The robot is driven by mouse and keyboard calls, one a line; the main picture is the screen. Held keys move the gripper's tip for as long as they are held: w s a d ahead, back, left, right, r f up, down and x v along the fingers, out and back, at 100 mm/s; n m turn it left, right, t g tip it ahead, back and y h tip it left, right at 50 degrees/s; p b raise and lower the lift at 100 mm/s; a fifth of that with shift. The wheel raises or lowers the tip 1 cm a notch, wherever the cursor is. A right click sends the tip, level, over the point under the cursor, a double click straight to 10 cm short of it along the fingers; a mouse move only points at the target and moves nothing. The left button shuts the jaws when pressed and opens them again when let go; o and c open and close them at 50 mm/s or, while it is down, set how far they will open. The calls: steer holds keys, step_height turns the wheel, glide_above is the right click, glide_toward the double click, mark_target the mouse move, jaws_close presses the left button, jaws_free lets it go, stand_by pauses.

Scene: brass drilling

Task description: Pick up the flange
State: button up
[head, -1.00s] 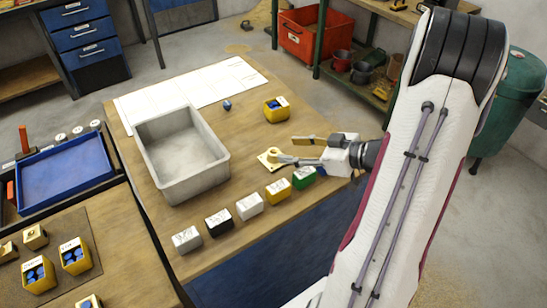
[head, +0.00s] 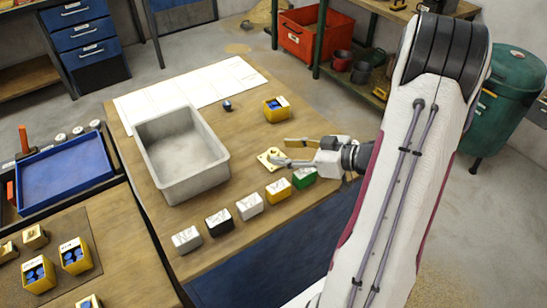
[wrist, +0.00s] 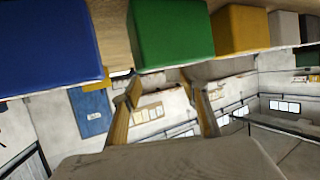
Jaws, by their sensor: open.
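The brass flange (head: 267,157), a plate with a raised round hub, lies on the wooden bench in the head view, right of the grey bin. My gripper (head: 282,152) reaches in from the right, tilted nearly flat, with its fingers open. The near finger's tip overlaps the flange's right side in the picture; contact cannot be told. The far finger is behind and to the right of it. In the wrist view my open fingers (wrist: 165,100) show with nothing clear between them, and I cannot make out the flange.
A grey bin (head: 222,165) stands left of the flange. A row of small boxes, including a green one (head: 304,178) and a yellow one (head: 279,190), runs along the near bench edge, close below my gripper. A yellow box with blue contents (head: 277,109) stands behind.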

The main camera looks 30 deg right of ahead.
mark_target(273, 151)
steer(key=shift+w+f, duration=0.1)
steer(key=shift+w, duration=0.05)
steer(key=shift+w+a+f, duration=0.25)
steer(key=shift+w+f, duration=0.25)
steer(key=shift+w, duration=0.1)
steer(key=shift+w+a+f, duration=0.2)
steer(key=shift+w+f, duration=0.25)
steer(key=shift+w, duration=0.15)
steer(key=shift+x, duration=0.9)
steer(key=shift+w+r, duration=0.1)
jaws_close()
